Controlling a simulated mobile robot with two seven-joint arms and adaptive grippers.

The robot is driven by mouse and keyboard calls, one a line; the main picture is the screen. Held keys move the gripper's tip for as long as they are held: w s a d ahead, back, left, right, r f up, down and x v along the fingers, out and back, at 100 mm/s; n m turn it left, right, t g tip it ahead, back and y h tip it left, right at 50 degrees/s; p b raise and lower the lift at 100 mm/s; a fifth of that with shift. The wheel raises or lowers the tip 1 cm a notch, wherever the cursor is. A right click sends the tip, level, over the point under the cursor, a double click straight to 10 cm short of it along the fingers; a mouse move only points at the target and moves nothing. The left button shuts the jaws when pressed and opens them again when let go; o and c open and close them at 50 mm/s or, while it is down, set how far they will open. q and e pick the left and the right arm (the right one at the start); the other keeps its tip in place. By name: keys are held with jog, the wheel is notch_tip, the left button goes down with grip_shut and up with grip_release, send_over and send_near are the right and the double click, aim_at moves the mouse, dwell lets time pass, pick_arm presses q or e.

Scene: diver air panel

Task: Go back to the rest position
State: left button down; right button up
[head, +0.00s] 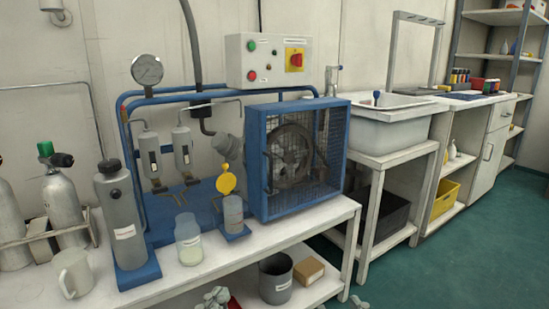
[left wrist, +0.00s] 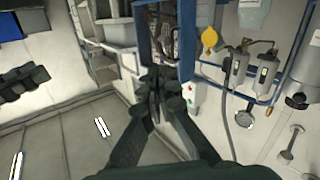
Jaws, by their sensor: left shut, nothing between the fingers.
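My left gripper (head: 216,297) shows only as a grey tip at the bottom edge of the head view, in front of the white bench (head: 215,262). In the left wrist view its dark fingers (left wrist: 156,82) are together with nothing between them. It holds nothing. A small grey piece (head: 358,303) at the bottom edge of the head view looks like the tip of my right gripper. Too little of it shows to tell its state.
On the bench stand a blue caged compressor (head: 294,155), a grey cylinder (head: 122,220), a glass jar (head: 189,240) and a white mug (head: 73,272). A grey pot (head: 275,280) and a brown box (head: 309,270) stand on the lower shelf. Green floor (head: 450,265) is clear at right.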

jog(key=s+d+f+g+h+p, duration=0.1)
jog(key=d+f+g+h+p, duration=0.15)
jog(key=f, duration=0.45)
jog(key=s+d+f+g+h+p, duration=0.1)
jog(key=d+f+g+p, duration=0.25)
jog(key=f, duration=0.35)
pick_arm(q)
jog(key=s+a+f+g+y+p, duration=0.1)
jog(key=s+a+f+g, duration=0.3)
jog(key=f, duration=0.4)
jog(key=s+a+f+g+y+p, duration=0.1)
jog(key=s+a+f+g+y, duration=0.2)
jog(key=s+a+f+g, duration=0.2)
jog(key=s+a+f+g+y+p, duration=0.1)
jog(key=s+a+f+g+y, duration=0.2)
jog(key=f, duration=0.9)
jog(key=s+a+g, duration=0.1)
jog(key=s+a, duration=0.2)
jog(key=a, duration=0.2)
jog(key=shift+a+g, duration=0.15)
jog(key=shift+g, duration=0.15)
pick_arm(e)
jog(key=s+d+f+m+g+h, duration=0.1)
jog(key=s+d+f+g+h, duration=0.1)
jog(key=s+d+f+g, duration=0.4)
jog(key=s+d+f, duration=0.4)
jog(key=shift+s+f+m+g, duration=0.15)
jog(key=shift+f+m+g, duration=0.25)
